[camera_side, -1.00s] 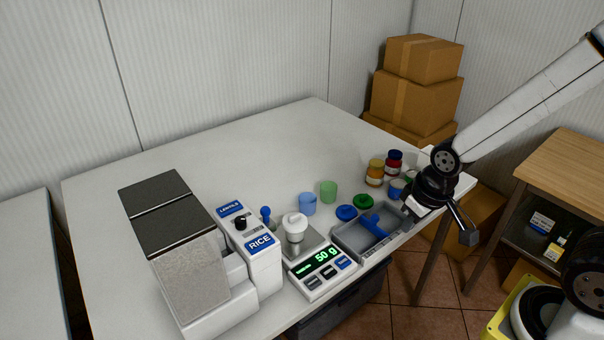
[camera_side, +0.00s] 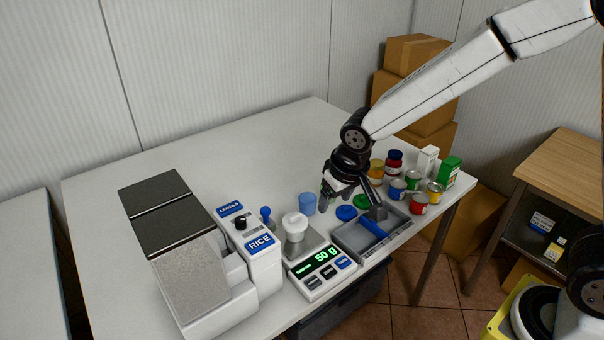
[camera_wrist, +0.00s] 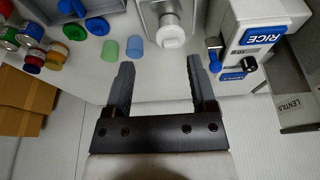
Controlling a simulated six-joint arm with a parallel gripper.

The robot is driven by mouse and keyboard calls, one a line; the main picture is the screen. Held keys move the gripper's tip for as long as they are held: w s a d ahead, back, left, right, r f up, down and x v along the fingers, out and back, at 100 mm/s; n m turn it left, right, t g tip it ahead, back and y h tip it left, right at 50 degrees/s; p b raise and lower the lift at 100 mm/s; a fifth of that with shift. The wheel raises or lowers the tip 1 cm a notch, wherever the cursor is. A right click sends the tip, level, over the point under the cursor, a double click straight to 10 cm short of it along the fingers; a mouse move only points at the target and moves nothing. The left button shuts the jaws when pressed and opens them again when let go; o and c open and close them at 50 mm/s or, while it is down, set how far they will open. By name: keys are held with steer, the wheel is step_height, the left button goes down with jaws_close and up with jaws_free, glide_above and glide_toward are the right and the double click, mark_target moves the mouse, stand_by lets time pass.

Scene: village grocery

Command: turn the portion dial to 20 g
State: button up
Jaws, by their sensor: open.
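The portion dial, a small black knob (camera_side: 240,222), sits on top of the white dispenser (camera_side: 264,273), between its LENTILS and RICE labels. The dial also shows in the wrist view (camera_wrist: 248,64) at the right; its setting is too small to read. A blue lever (camera_side: 266,213) stands beside it. My gripper (camera_side: 350,208) is open and empty above the table, to the right of the dispenser. In the wrist view its two fingers (camera_wrist: 160,65) are spread, with the dial beyond the right finger. The scale display (camera_side: 318,259) reads 50 g.
A white container (camera_side: 295,228) stands on the scale, between my gripper and the dispenser. A blue cup (camera_side: 307,203), a green cup (camera_wrist: 110,49), lids and a grey tray (camera_side: 348,247) are near my gripper. Several jars and cans stand at the table's right. The back left table is clear.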

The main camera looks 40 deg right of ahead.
steer(key=t, duration=0.1)
glide_toward(240, 219)
steer(key=f, duration=0.1)
steer(key=shift+w+a+f+m, duration=0.15)
steer(key=shift+f+m, duration=0.1)
steer(key=shift+m, duration=0.15)
steer(key=shift+f, duration=0.1)
steer(key=shift+x, duration=3.75)
steer(key=shift+w, duration=0.15)
jaws_close()
